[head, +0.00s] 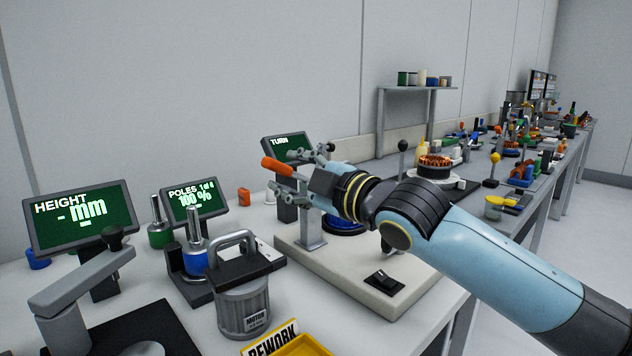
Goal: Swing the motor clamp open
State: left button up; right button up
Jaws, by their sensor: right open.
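An orange handle (278,168), which looks like the lever of the motor clamp, sticks out to the left above the pale fixture base (385,298). My right gripper (290,173) reaches in from the right, with its fingers spread above and below the handle. It is open, and I cannot tell if a finger touches the handle. The gripper and its wrist hide the handle's inner end and most of the clamp. A grey post (312,228) stands on the base below the gripper. A blue round part (346,225) shows partly behind my wrist. My left gripper is out of view.
A grey motor can (243,308) with a bail handle stands front left of the base. A yellow REWORK tray (300,345) is at the front edge. HEIGHT (82,216), POLES (194,198) and TURN (285,147) screens stand behind. A black-knobbed lever (402,150) rises behind my arm.

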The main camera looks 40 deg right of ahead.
jog(key=s, duration=0.7)
jog(key=shift+s+d, duration=0.3)
dwell(0.5)
